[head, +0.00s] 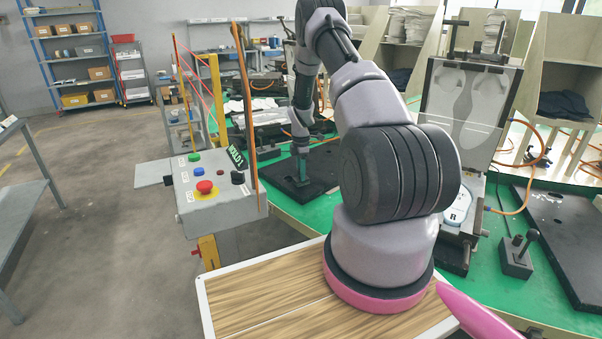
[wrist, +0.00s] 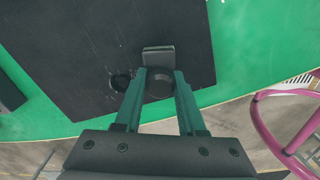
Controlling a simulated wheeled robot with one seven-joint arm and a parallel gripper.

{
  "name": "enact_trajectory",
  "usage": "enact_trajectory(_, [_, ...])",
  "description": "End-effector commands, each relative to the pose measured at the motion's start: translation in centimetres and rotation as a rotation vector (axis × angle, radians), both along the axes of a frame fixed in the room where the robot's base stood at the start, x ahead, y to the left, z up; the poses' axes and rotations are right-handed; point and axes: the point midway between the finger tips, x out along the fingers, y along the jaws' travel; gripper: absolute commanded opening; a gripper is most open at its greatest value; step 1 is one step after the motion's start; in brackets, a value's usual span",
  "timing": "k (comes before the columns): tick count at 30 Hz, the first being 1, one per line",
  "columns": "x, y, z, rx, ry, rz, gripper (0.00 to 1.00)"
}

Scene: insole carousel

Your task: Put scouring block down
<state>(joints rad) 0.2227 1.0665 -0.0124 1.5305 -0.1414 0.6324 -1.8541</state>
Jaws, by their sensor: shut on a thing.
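My gripper (wrist: 160,74) points down, with its two teal fingers on either side of a dark grey scouring block (wrist: 158,57). The block's flat end sticks out past the fingertips, and a darker round part shows between the fingers. In the head view my gripper (head: 302,173) is low over a black plate (head: 322,182) on the green table. The block is too small and hidden to make out there. The wrist view shows the black plate (wrist: 75,50) beneath the block. I cannot tell whether the block touches the plate.
A dark round spot (wrist: 120,82) lies left of the fingers. A pink curved rail (wrist: 262,125) is at the wrist view's right. A control box with buttons (head: 215,190) stands left of the arm. A machine with insole shapes (head: 470,100) and a joystick box (head: 516,256) are to the right.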

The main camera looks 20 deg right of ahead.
Motion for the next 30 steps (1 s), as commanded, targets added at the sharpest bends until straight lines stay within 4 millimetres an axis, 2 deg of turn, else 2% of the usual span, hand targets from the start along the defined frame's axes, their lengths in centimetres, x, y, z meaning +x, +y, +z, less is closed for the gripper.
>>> enact_trajectory(4, [0.0, 0.0, -0.3, 0.0, 0.0, 0.0, 0.0])
enact_trajectory(5, [0.0, 0.0, -0.3, 0.0, 0.0, 0.0, 0.47])
enact_trajectory(6, [0.0, 0.0, -0.3, 0.0, 0.0, 0.0, 0.62])
enact_trajectory(7, [0.0, 0.0, -0.3, 0.0, 0.0, 0.0, 0.69])
enact_trajectory(16, [0.0, 0.0, -0.2, 0.0, 0.0, 0.0, 0.69])
enact_trajectory(20, [0.1, 0.0, 0.6, 0.0, -0.001, 0.0, 0.69])
enact_trajectory(23, [0.1, 0.0, 2.2, 0.0, -0.004, 0.001, 0.69])
enact_trajectory(30, [0.1, 0.0, 7.4, 0.0, -0.003, 0.0, 0.69])
